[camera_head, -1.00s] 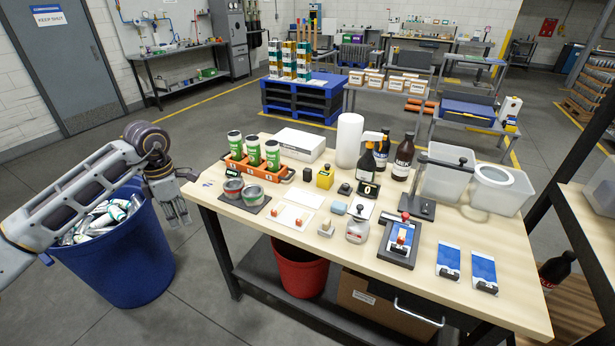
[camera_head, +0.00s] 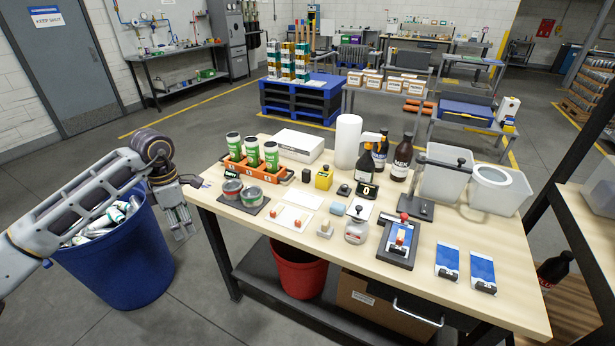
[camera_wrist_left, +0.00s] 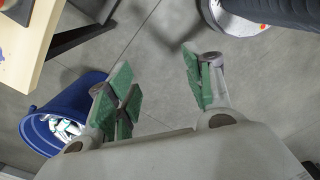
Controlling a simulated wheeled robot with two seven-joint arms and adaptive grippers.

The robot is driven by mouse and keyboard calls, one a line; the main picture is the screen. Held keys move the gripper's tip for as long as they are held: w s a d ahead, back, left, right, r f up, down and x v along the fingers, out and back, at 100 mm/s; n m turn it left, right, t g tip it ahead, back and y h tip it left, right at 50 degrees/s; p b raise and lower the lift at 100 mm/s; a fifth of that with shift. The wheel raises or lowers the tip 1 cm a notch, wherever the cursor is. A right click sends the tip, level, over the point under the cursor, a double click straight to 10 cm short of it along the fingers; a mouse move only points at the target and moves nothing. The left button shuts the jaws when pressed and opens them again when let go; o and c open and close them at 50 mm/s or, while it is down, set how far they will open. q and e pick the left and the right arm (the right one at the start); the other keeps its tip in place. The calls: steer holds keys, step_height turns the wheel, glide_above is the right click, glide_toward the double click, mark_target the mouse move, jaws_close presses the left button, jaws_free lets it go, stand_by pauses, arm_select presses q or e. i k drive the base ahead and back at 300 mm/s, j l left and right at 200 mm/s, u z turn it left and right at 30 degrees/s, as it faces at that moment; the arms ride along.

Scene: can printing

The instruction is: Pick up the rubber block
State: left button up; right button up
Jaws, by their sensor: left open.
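A small pale blue block (camera_head: 338,208) lies on the workbench among the printing items. It may be the rubber block, but I cannot be sure. A small beige block (camera_head: 325,228) sits just in front of it. My left gripper (camera_head: 183,224) is open and empty, off the left end of the bench, beside the blue bin and well to the left of both blocks. In the left wrist view its green-padded fingers (camera_wrist_left: 158,88) are spread over bare floor. My right gripper is not in view.
The workbench (camera_head: 470,300) holds cans in an orange rack (camera_head: 262,172), two open tins on a dark mat (camera_head: 247,206), dark bottles (camera_head: 402,158) and clear tubs. A blue bin (camera_head: 125,265) full of cans stands at the left. A red bucket (camera_head: 298,270) is under the bench.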

mark_target(306, 174)
steer(key=i+j+z, duration=0.25)
steer(key=i+z, duration=0.25)
steer(key=i+j+z, duration=0.5)
steer(key=i+l, duration=0.05)
